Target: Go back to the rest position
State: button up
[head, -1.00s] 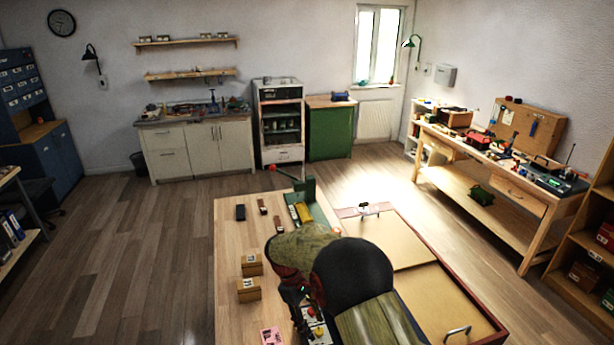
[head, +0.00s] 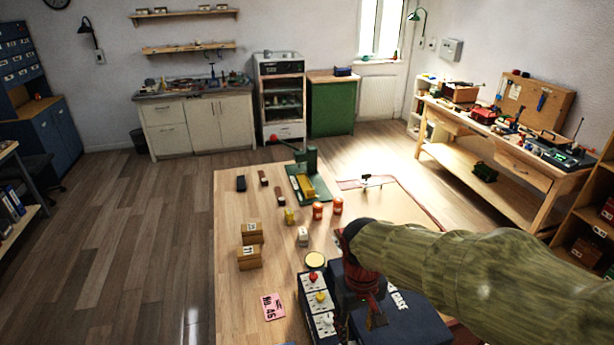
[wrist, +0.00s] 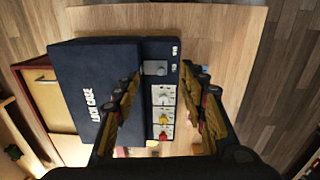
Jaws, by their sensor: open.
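My arm reaches in from the right edge of the head view, and my gripper (head: 375,318) points down over a dark blue case (head: 420,325). In the wrist view my gripper (wrist: 158,85) has its two fingers apart, with nothing between them. Below them the dark blue case (wrist: 85,85) shows white lettering. Beside it is a panel (wrist: 162,85) with white plates and red, yellow and pale knobs. The panel (head: 318,303) also shows left of my gripper in the head view. My arm hides part of the case and the bench behind it.
A tan tray (head: 385,205) lies behind my arm. Open floor (head: 110,240) lies to the left.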

jog(key=s+d+r+m+t+b, duration=0.1)
jog(key=s+d+m+t+b, duration=0.2)
jog(key=s+d+t+b, duration=0.2)
jog(key=s+d+b, duration=0.3)
jog(key=s+b, duration=0.2)
jog(key=s, duration=0.1)
jog(key=shift+s+t, duration=0.3)
jog(key=shift+s, duration=0.1)
dwell(0.3)
